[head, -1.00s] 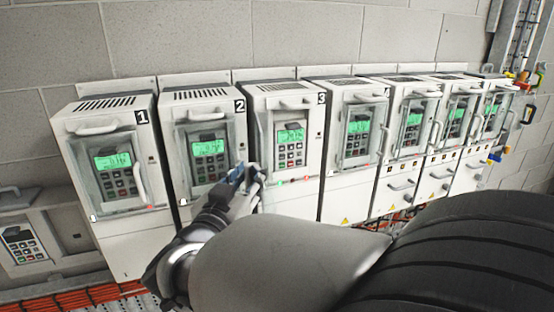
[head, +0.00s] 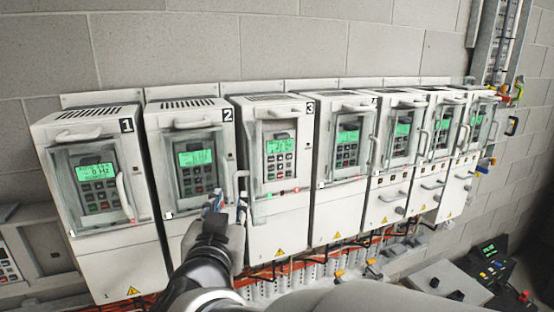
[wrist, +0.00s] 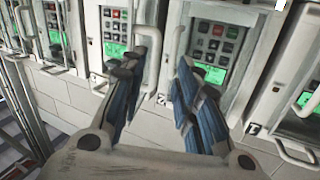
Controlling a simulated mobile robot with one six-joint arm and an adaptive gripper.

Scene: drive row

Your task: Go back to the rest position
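My gripper (head: 229,203) is in front of the lower right part of drive 2 (head: 190,115), near the gap to drive 3 (head: 272,232). In the wrist view my gripper (wrist: 163,66) has its two blue-padded fingers spread apart, with nothing held between them. Drive fronts with green displays and keypads lie beyond the fingers there, upside down. Whether a finger touches a handle or door I cannot tell. My forearm runs down to the bottom edge of the head view and hides part of the drives' lower fronts.
A row of white drives, from drive 1 (head: 95,255) at left to the far right, stands against a grey block wall (head: 250,45). Handles stick out from their doors. Orange cables (head: 290,270) run below. A dark device (head: 490,262) lies at lower right.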

